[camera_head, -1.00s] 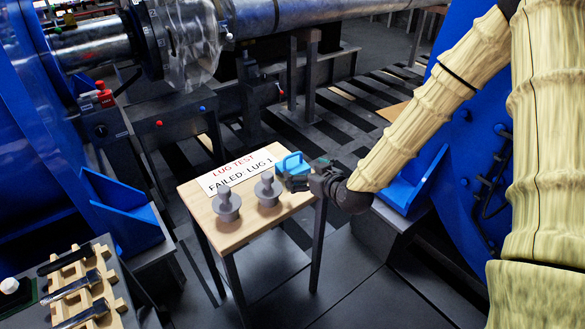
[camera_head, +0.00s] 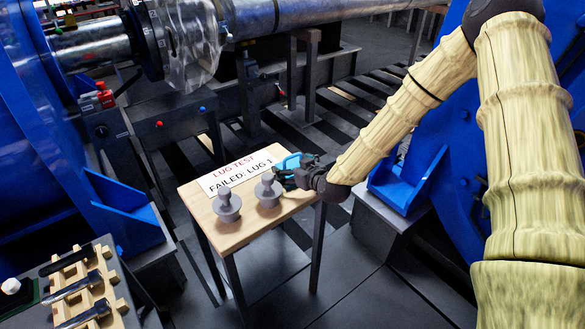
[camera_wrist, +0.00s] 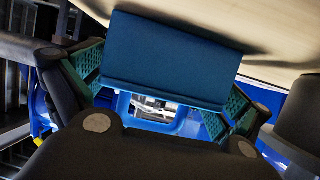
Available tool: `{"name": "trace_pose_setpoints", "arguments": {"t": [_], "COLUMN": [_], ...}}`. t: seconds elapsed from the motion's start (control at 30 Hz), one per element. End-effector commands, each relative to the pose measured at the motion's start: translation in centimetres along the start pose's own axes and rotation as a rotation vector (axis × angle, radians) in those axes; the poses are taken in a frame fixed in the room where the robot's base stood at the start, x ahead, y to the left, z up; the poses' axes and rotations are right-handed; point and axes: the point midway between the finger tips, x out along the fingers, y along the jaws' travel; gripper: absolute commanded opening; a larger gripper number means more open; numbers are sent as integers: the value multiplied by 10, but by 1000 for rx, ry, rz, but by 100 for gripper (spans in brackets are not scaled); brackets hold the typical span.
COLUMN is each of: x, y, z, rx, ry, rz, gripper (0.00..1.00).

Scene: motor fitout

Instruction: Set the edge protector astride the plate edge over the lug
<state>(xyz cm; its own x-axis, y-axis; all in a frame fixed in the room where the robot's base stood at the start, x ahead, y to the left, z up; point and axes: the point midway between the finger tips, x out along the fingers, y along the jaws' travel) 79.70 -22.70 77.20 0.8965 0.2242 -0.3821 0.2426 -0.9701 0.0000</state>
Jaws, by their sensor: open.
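The edge protector appears to be the light-blue piece (camera_head: 290,161) on the right edge of the small wooden table. In the wrist view a broad blue block (camera_wrist: 175,50) fills the upper middle, with a blue frame-like opening below it. My gripper (camera_head: 287,177) is beside the blue piece in the head view and partly hides it. In the wrist view my gripper (camera_wrist: 165,95) is open, with a green finger pad on each side of the block. Whether the pads touch it I cannot tell. The plate edge and lug cannot be clearly made out.
The wooden table (camera_head: 235,238) bears a "LUG TEST FAILED: LUG 1" sign (camera_head: 238,172) and two grey knobbed pieces, one (camera_head: 227,206) left and one (camera_head: 268,190) close to my gripper. A tool rack (camera_head: 84,298) stands lower left. Blue machinery flanks both sides.

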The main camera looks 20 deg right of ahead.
Motion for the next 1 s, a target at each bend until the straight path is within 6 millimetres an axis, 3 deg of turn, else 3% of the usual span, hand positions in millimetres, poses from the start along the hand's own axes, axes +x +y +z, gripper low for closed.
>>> {"name": "trace_pose_setpoints", "arguments": {"t": [0.1, 0.3, 0.37, 0.77, 1.0], "x": [0, 0, 0, -2, -13], "y": [0, 0, 0, 0, 0], "z": [0, 0, 0, -5, -31], "rx": [0, 0, 0, 0, 0], "ry": [0, -1, -1, 1, 2], "rz": [0, 0, 0, 0, 1], "gripper": [98, 62, 54, 54, 54]}}
